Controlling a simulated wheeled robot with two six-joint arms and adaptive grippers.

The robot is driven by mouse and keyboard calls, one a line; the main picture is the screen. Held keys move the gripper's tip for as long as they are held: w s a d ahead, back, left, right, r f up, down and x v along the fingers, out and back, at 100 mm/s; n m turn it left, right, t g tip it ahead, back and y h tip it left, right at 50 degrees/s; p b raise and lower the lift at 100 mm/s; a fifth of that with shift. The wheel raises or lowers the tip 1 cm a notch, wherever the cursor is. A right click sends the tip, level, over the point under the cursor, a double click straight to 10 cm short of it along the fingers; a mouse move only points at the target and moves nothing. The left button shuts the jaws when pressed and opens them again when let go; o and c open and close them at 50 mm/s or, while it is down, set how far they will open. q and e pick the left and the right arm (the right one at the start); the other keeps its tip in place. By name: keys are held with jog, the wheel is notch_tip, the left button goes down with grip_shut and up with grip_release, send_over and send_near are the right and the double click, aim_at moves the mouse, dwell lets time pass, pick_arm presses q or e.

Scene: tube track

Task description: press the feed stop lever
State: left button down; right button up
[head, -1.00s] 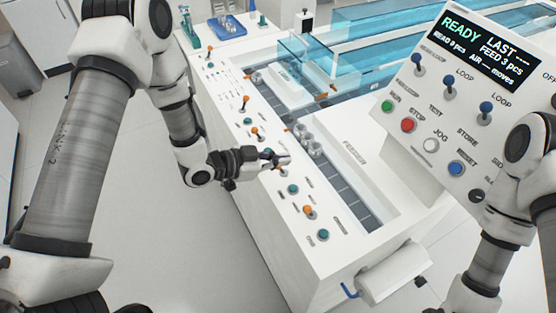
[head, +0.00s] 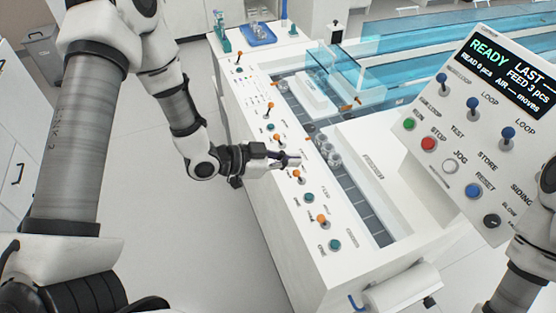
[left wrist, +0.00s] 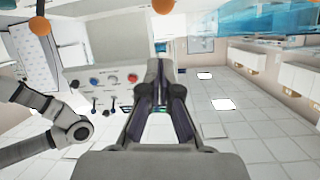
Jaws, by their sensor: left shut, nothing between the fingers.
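A row of small levers with orange knobs runs along the white front panel of the track machine (head: 262,180). The lettering beside them is too small to read, so I cannot tell which is the feed stop lever. My left gripper (head: 291,160) is shut and empty over this row. One orange-knobbed lever (head: 299,175) is just below its fingertips in the head view, and another (head: 281,141) is just above them. I cannot tell whether the fingers touch either one. In the left wrist view, the shut gripper (left wrist: 160,72) shows with orange knobs (left wrist: 40,25) at the top. My right gripper is out of view.
Teal buttons (head: 309,198) sit between the levers. A tilted control console (head: 490,130) with a "READY" display stands at the right. Clear blue covers (head: 400,60) lie behind. A blue tray (head: 258,33) is at the far end. Floor left of the machine is open.

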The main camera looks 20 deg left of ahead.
pick_arm(q)
jog(key=v, duration=0.4)
jog(key=shift+f, duration=0.25)
jog(key=shift+a, duration=0.15)
